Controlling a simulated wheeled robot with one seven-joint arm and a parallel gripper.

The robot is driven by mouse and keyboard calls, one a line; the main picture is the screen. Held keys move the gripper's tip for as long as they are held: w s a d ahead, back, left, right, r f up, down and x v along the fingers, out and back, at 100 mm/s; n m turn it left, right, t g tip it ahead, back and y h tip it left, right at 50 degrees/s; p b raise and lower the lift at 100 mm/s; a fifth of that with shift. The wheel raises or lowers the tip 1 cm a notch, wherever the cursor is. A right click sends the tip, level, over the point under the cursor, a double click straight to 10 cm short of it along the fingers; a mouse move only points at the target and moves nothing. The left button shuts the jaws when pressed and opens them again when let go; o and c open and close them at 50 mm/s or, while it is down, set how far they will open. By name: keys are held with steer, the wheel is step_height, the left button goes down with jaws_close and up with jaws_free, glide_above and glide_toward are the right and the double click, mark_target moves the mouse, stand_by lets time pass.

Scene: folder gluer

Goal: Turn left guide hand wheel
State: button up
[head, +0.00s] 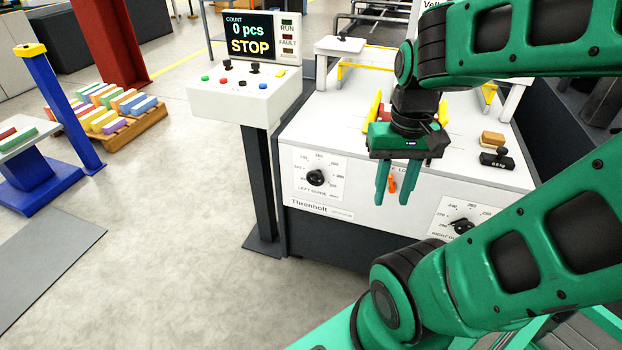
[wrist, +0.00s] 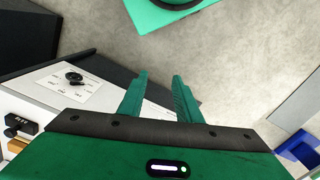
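The left guide hand wheel (head: 316,177) is a small black knob on a white dial plate marked LEFT GUIDE, on the front panel of the white machine (head: 350,208). My gripper (head: 399,200) hangs in front of that panel, to the right of the left wheel and apart from it. Its two green fingers point down and stand apart with nothing between them; they also show apart in the wrist view (wrist: 158,85). The left wheel is not visible in the wrist view. A dial with a black knob, apparently the right guide wheel (wrist: 75,78), shows there at left.
The right guide wheel (head: 463,227) is partly covered by my arm. An orange lever (head: 392,184) shows behind my fingers. A control box (head: 243,95) on a dark post stands left of the machine, its screen (head: 249,35) reading STOP. A black weight (head: 497,160) lies on top. Floor in front is clear.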

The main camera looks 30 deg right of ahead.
steer(key=o, duration=0.4)
steer(key=shift+s, duration=0.1)
steer(key=o, duration=0.5)
steer(key=shift+s+r, duration=0.15)
steer(key=shift+s, duration=0.2)
steer(key=shift+o, duration=0.6)
steer(key=shift+w+f, duration=0.2)
steer(key=shift+f, duration=0.05)
steer(key=n+t+h, duration=1.1)
steer(key=n+h, duration=0.3)
steer(key=n, duration=0.6)
glide_toward(314, 180)
steer(key=x, duration=1)
steer(key=shift+w+d, duration=0.25)
